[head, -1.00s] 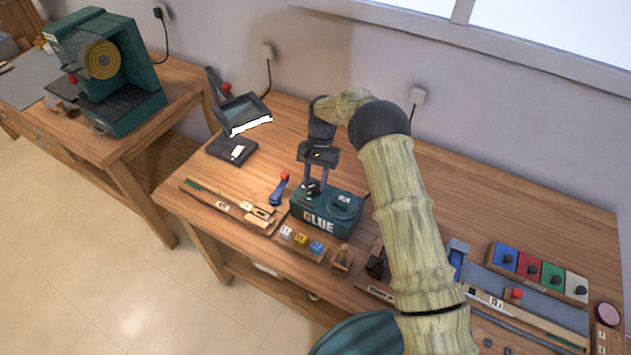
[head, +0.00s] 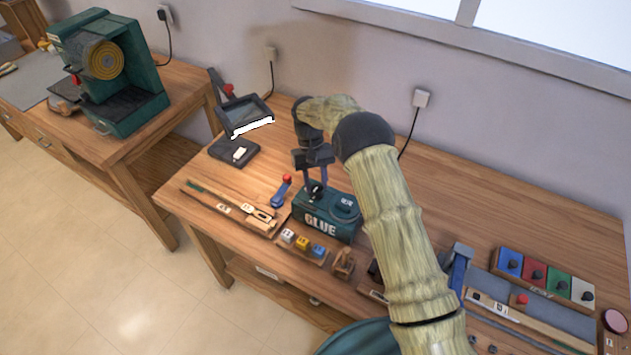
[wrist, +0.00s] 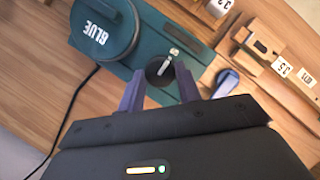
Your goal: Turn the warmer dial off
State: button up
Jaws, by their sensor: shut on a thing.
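The glue warmer (head: 322,225) is a teal box marked GLUE, standing on the wooden bench, with a round pot lid on its right part in the head view. Its dial (wrist: 160,72) is a black round knob with a white pointer bar, on top of the box beside the pot. My gripper (wrist: 160,84) points down over the box, one purple-grey finger on each side of the dial, shut on it. In the head view the gripper (head: 314,182) stands at the left part of the warmer top. The fingers partly hide the dial there, and its setting marks are hard to read.
A blue lever tool with a red knob (head: 281,188) stands close left of the warmer. Numbered blocks (head: 303,244) and a small wooden piece (head: 342,262) lie in front. Bare bench lies behind the warmer.

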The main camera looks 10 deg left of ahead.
jog(key=shift+w+r, duration=0.1)
jog(key=o, duration=1)
jog(key=shift+c, duration=0.2)
